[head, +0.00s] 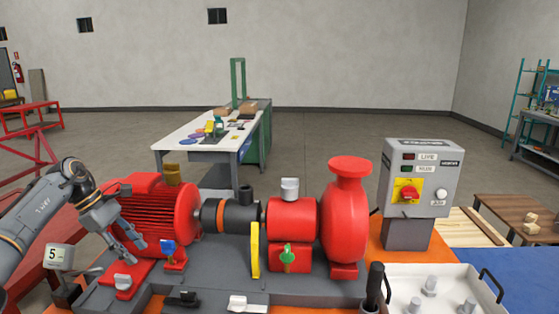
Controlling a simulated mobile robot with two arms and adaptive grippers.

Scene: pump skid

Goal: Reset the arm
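My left arm comes in from the left edge, and its grey gripper (134,252) hangs pointing down and to the right in front of the red motor (150,215). Its fingers look apart with nothing between them. My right gripper does not show. The motor joins a dark coupling section (232,216), a red bearing housing (292,222) and a red pump casing (346,220) on a grey base (210,285).
A grey control box (424,180) with a red switch stands right of the pump. A white tray (450,275) holding pale parts is at the lower right. A small marker numbered 5 (58,257) stands below my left arm. A white-topped workbench (190,145) stands behind.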

